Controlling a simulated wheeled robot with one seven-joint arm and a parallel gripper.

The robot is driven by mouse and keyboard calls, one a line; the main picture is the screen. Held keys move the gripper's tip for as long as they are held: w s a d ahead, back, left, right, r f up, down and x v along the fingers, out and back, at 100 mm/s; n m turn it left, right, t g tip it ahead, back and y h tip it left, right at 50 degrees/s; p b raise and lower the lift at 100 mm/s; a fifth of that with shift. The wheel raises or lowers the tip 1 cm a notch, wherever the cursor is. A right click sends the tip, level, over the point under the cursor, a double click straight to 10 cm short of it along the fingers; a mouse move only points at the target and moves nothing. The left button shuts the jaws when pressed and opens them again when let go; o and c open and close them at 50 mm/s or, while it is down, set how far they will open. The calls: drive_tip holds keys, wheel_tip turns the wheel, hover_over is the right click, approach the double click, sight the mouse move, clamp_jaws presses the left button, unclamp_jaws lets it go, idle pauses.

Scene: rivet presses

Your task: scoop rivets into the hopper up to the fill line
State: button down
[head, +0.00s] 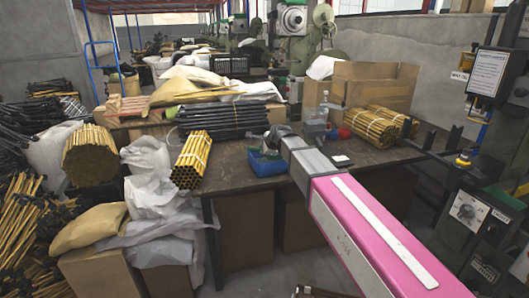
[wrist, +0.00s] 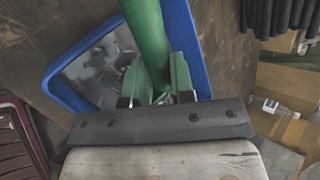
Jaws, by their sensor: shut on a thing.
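My gripper (wrist: 156,88) is shut on the green scoop (wrist: 146,35), holding it by its thick round handle. The scoop's far end is hidden behind the fingers. The blue bin (wrist: 196,50) lies directly beyond the fingertips, with a loose grey mass inside that looks like rivets (wrist: 95,72). In the head view, the blue bin (head: 266,168) stands on the table, and my gripper (head: 272,143) is at its back edge. A clear container (head: 316,130) stands behind and right of it; I cannot tell whether it is the hopper. No fill line can be made out.
Brass rod bundles (head: 191,160) lie left of the bin, and another bundle (head: 374,125) lies right. Dark rods (head: 222,120) lie behind. A green press (head: 480,190) stands at right. Some bare tabletop (head: 232,157) shows left of the bin.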

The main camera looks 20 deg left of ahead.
drive_tip(key=shift+n+t+h, duration=0.4)
drive_tip(key=shift+h, duration=0.2)
drive_tip(key=shift+s+a+r, duration=0.15)
drive_tip(key=shift+a+r, duration=0.05)
drive_tip(key=shift+r, duration=0.75)
drive_tip(key=shift+s+a+r, duration=0.15)
drive_tip(key=shift+a+r, duration=0.05)
drive_tip(key=shift+r, duration=0.75)
drive_tip(key=shift+s+a+r, duration=0.15)
drive_tip(key=shift+a+r, duration=0.05)
drive_tip(key=shift+r, duration=0.75)
drive_tip(key=shift+d, duration=0.1)
